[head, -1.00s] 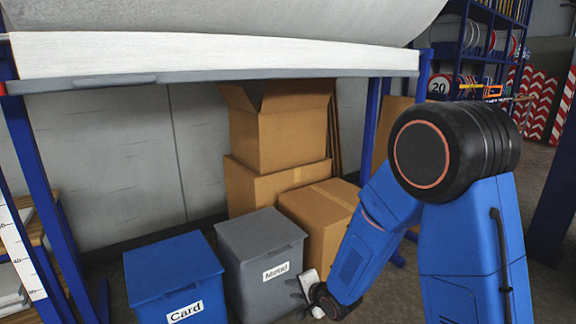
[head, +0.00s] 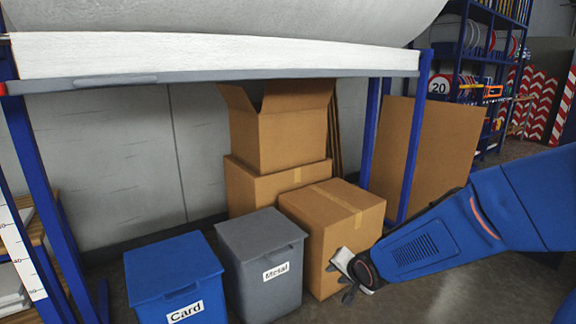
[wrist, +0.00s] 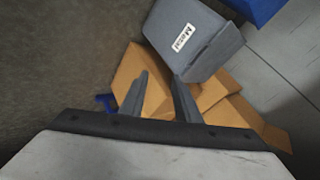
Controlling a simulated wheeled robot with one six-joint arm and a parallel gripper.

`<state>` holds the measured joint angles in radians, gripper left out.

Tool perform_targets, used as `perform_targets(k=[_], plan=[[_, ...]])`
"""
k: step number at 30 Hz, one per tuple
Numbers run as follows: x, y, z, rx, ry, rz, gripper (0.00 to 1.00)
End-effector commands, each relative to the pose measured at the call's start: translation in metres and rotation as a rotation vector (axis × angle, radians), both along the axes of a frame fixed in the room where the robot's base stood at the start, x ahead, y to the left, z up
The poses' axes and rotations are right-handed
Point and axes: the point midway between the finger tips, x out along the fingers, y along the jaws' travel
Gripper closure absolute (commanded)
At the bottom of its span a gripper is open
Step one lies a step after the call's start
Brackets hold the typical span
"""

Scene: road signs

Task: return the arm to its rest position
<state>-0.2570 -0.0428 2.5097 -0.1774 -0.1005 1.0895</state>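My blue arm reaches in from the right edge of the head view. My gripper (head: 346,284) is at its left end, in front of the lower right cardboard box. In the wrist view the two dark fingers of my gripper (wrist: 158,90) stand apart with nothing between them. Behind them show the cardboard boxes (wrist: 213,97) and the grey Metal bin (wrist: 196,40). I cannot tell from the head view how far the fingers are from the box.
The grey Metal bin (head: 262,248) and blue Card bin (head: 173,272) stand at left of my gripper. Cardboard boxes (head: 290,140) are stacked behind. A blue-legged rack (head: 371,125) with a large roll (head: 220,18) stands over them.

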Motion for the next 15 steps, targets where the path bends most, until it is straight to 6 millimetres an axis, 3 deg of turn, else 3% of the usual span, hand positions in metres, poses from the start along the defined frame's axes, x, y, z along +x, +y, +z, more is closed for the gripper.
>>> perform_targets(k=[3, 15], plan=[[-0.017, -0.022, 0.02, -0.071, 0.007, 0.022, 0.71], [-0.094, -0.083, 0.069, -0.291, 0.077, 0.135, 0.71]])
